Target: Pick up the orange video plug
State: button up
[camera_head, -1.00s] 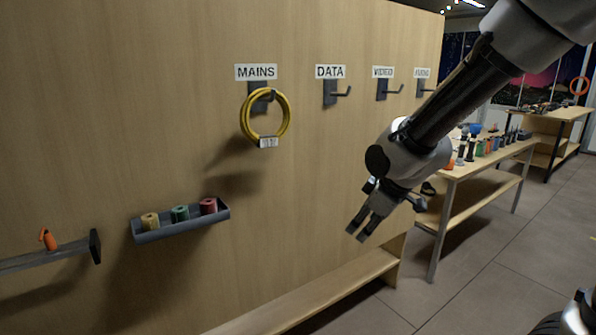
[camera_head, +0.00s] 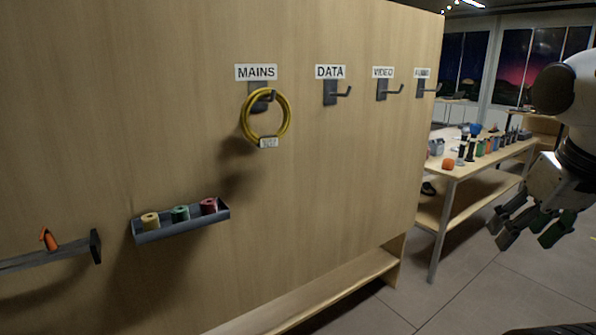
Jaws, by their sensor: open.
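A small orange plug (camera_head: 48,240) stands tilted on a narrow grey shelf (camera_head: 40,260) at the far left of the wooden wall. It is small in the picture, and its label, if any, cannot be read. My gripper (camera_head: 528,238) is at the right edge, far from the plug, with its fingers apart and pointing down to the left. It is open, and nothing shows between the fingers.
A grey tray (camera_head: 185,228) with three coloured spools is on the wall. A yellow cable coil (camera_head: 246,118) hangs under the MAINS sign; the DATA hook (camera_head: 335,93) is empty. A workbench (camera_head: 470,168) with many small items stands behind. A low wooden ledge (camera_head: 320,292) runs along the wall's foot.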

aim_at(50, 240)
jog(key=u, duration=1.8)
jog(key=i+u, duration=0.25)
jog(key=i, duration=0.2)
jog(key=i+l+u, duration=0.25)
jog(key=i, duration=0.15)
jog(key=j, duration=0.1)
